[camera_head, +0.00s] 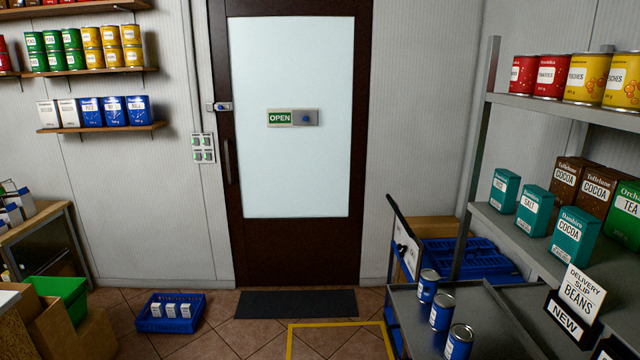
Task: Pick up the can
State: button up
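Three blue cans with white labels stand upright on a dark grey surface (405,318) at the lower right: a far can (427,288), a middle can (441,313) and a near can (459,344). They stand in a row running toward me, with small gaps. Red cans (546,76) and yellow cans (587,79) stand on the upper right shelf. Green cans (53,41) and yellow cans (112,35) stand on the upper left wall shelf. The label text on the blue cans is too small to read. My gripper is not in view.
A blue crate (171,325) with white packages lies on the floor. A dark mat (297,303) lies before the closed door (290,256). Tiled floor in the middle is clear, with yellow tape (335,324).

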aim_at(429, 278)
jog(key=z, duration=1.3)
jog(key=i+j+z, duration=0.1)
jog(key=j+z, duration=0.85)
jog(key=j, duration=0.15)
jog(key=j+z, duration=0.45)
jog(key=k+j, duration=0.1)
jog(key=j, duration=0.65)
jog(key=k+j, duration=0.15)
jog(key=j, duration=0.2)
jog(key=k+j+z, duration=0.1)
jog(key=j, duration=0.25)
